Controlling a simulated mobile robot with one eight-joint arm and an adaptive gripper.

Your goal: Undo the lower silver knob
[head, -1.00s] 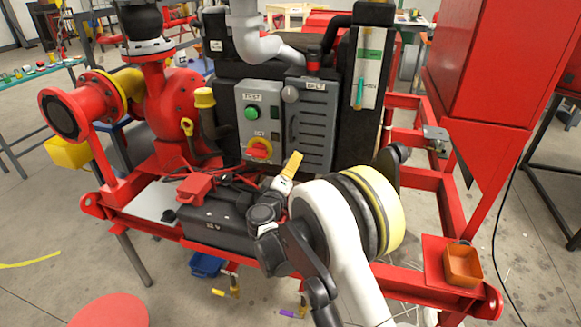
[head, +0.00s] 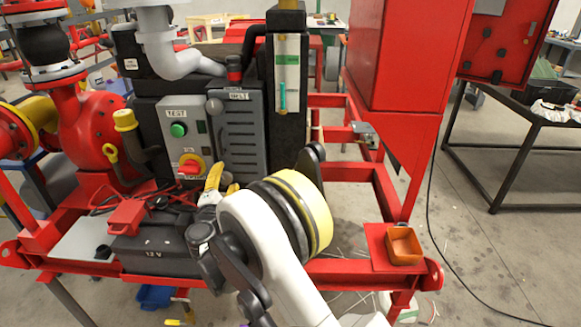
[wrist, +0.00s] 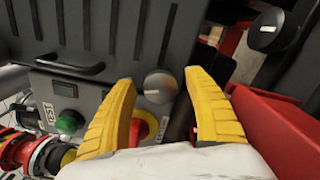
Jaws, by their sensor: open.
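The lower silver knob (wrist: 159,87) is a round grey disc with a pale mark line, at the lower corner of the slotted dark cover (head: 241,138). In the wrist view it shows between and a little beyond the yellow fingertips of my gripper (wrist: 159,79). The fingers are apart, with no clear contact on the knob. In the head view my gripper (head: 222,178) is in front of the cover's lower edge and largely hides this knob. The upper silver knob (head: 214,106) sits at the cover's upper left corner.
A red-and-yellow rotary switch (head: 190,167) and a green button (head: 178,130) are beside the cover. A black knob with a white mark (wrist: 275,32) shows upper right in the wrist view. The battery (head: 155,245) lies below; an orange bin (head: 403,246) stands right.

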